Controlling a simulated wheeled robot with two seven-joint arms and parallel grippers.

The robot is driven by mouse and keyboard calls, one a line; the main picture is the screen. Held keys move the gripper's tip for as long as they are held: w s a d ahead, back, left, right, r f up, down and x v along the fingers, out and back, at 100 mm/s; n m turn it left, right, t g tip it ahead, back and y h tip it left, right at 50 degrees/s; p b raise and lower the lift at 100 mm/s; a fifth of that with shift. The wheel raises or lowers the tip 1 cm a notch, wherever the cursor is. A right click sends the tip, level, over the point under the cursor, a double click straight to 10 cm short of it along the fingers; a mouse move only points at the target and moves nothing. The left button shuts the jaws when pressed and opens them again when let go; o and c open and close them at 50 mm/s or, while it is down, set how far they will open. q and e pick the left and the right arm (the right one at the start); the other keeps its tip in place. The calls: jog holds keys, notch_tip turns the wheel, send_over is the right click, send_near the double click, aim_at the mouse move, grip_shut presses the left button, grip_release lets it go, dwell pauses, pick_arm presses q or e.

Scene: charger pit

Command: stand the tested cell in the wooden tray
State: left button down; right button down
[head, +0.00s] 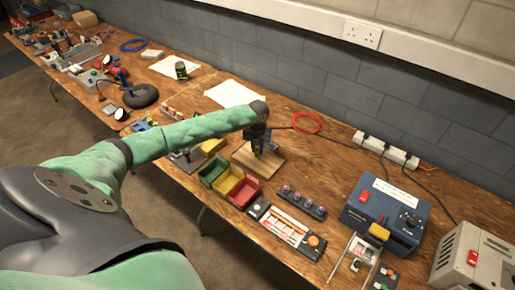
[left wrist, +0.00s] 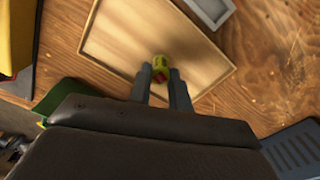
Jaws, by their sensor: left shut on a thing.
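The wooden tray (head: 272,164) lies on the bench near the middle of the head view. It is a shallow, light board with a raised rim, and it also fills the upper middle of the left wrist view (left wrist: 115,35). My left gripper (head: 258,150) points down over the tray. Its two fingers are shut on a small yellow-green cell (left wrist: 160,62) with a red patch. The cell is over the tray's surface near one edge; I cannot tell whether it touches the tray floor. My right gripper is not in view.
Green, yellow and red bins (head: 228,184) stand just left of the tray. A row of small holders (head: 301,203) and a blue box tester (head: 385,212) are to the right. A red cable ring (head: 307,124) and white paper (head: 232,94) lie behind.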

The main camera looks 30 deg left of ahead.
pick_arm(q)
jog(key=shift+f, duration=0.4)
dwell(0.4)
jog(key=shift+f, duration=0.35)
dwell(0.5)
jog(key=c, duration=1.2)
grip_release()
jog(key=shift+r+p, duration=2.65)
jog(key=shift+r, duration=0.85)
